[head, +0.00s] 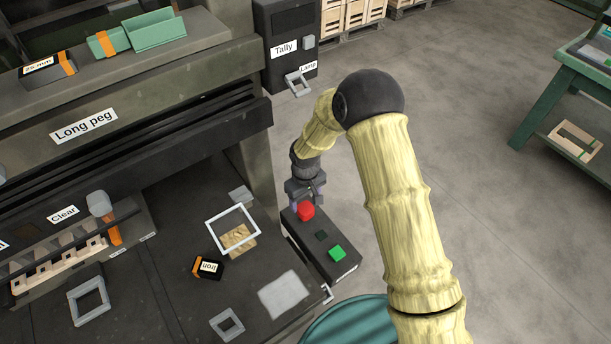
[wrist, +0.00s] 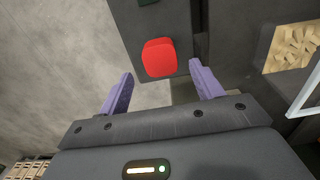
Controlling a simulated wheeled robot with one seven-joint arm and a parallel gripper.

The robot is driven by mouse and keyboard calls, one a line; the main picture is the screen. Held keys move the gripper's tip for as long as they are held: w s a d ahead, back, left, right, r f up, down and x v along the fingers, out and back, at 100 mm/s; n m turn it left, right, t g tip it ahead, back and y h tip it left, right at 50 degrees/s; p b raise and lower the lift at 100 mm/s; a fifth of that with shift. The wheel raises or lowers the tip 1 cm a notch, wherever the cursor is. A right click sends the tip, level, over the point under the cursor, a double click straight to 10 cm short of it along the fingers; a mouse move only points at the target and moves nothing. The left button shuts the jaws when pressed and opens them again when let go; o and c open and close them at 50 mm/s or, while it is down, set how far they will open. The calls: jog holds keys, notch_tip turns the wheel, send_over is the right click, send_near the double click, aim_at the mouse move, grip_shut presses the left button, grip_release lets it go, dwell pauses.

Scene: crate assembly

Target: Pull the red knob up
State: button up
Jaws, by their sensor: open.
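The red knob (head: 306,211) sits on the far end of a dark control box at the right edge of the workbench. It also shows in the wrist view (wrist: 159,58), at the top centre. My gripper (wrist: 158,88) is open, with its two purple fingers apart and nothing between them. In the wrist view the knob lies just beyond the fingertips, between their lines. In the head view my gripper (head: 307,193) is close by the knob, and its fingers are partly hidden.
A green button (head: 337,252) and a dark square button (head: 321,235) share the control box (head: 345,271). Open floor lies to the right.

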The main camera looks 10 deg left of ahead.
aim_at(305, 208)
notch_tip(305, 208, up, 13)
jog(key=b, duration=0.1)
jog(key=shift+f+b, duration=0.2)
jog(key=shift+b, duration=0.15)
jog(key=s+d+r+m+t, duration=0.1)
jog(key=s+d+r+m, duration=0.2)
jog(key=d, duration=0.6)
jog(key=s+d+r+m, duration=0.3)
jog(key=s+d, duration=0.2)
jog(key=d, duration=0.5)
jog(key=s+d+r+m+t, duration=0.1)
jog(key=s+d, duration=0.4)
jog(key=d, duration=0.5)
jog(key=r+m, duration=0.1)
jog(key=m, duration=0.1)
jog(key=shift+r+m+t, duration=0.3)
jog(key=shift+r+m, duration=0.1)
